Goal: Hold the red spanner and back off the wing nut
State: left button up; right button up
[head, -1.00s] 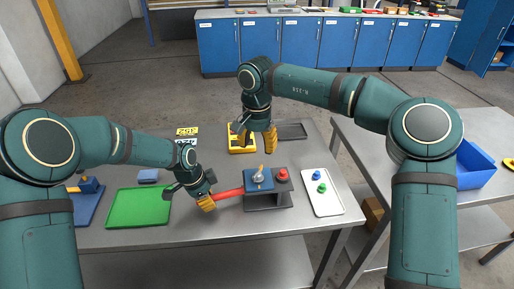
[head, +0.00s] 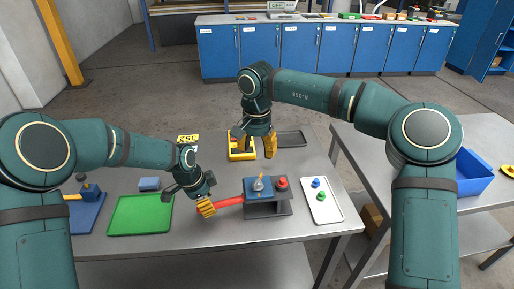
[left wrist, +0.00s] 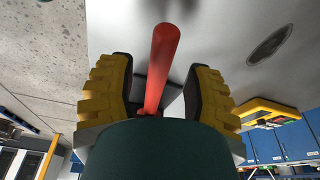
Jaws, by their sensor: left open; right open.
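The red spanner (head: 230,201) lies level at the left side of a dark grey stand (head: 268,208). Its far end is hard to make out. My left gripper (head: 205,208) is around the handle end. In the left wrist view the red handle (left wrist: 163,65) runs between the open yellow fingers, with a gap on both sides. The small metallic wing nut (head: 259,184) stands on the blue top of the stand. My right gripper (head: 255,153) is open and empty, above and behind the wing nut, fingers pointing down.
A red knob (head: 281,183) sits on the stand, right of the wing nut. A white tray (head: 323,210) holds blue and green pieces. A green tray (head: 140,215) lies left. A yellow case (head: 240,156) and dark tray (head: 291,139) lie behind.

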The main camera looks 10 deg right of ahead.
pick_arm(q)
jog(key=shift+r+p, duration=1.2)
jog(key=shift+r, duration=1)
jog(key=shift+f, duration=0.1)
